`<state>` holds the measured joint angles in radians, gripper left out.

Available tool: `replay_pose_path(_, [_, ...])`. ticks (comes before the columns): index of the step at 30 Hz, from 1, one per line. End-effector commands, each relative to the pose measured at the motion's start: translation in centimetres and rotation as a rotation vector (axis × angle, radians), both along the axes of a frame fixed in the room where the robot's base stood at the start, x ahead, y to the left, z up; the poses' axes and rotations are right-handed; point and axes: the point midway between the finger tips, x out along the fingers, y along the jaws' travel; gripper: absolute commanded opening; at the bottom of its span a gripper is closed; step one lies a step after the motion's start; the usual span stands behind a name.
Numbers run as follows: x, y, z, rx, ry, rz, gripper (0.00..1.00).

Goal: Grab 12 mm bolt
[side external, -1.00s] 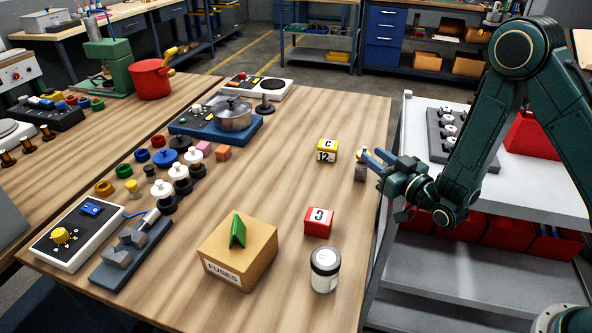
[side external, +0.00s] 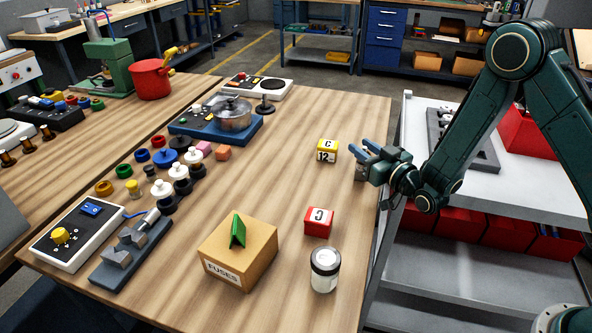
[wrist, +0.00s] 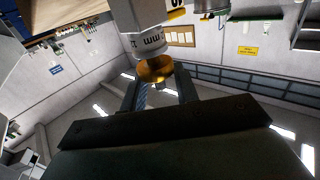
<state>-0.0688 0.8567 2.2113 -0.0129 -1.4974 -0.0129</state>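In the wrist view, a white cylinder (wrist: 152,42) with a partly readable "mm" marking ends in a gold round head (wrist: 155,69). I take this to be the 12 mm bolt piece. My gripper (side external: 378,143) is open, its two fingers apart at the table's right edge. In the wrist view its fingers (wrist: 160,82) lie on either side of the gold head, with gaps visible. In the side view a small grey block (side external: 360,172) shows beside the gripper. The gold head is hidden there by my fingers.
A yellow block marked "C 12" (side external: 327,151) stands just left of my gripper. A grey cart (side external: 500,182) stands to the right.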

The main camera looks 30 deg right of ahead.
Motion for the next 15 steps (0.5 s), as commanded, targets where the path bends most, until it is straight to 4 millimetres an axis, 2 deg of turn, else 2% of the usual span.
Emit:
replay_pose_path(2, [-0.01,0.0,0.0,0.0,0.0,0.0,0.26])
replay_pose_path(6, [-0.02,0.0,0.0,0.0,0.0,0.0,0.0])
replay_pose_path(15, [-0.02,0.0,0.0,0.0,0.0,0.0,0.0])
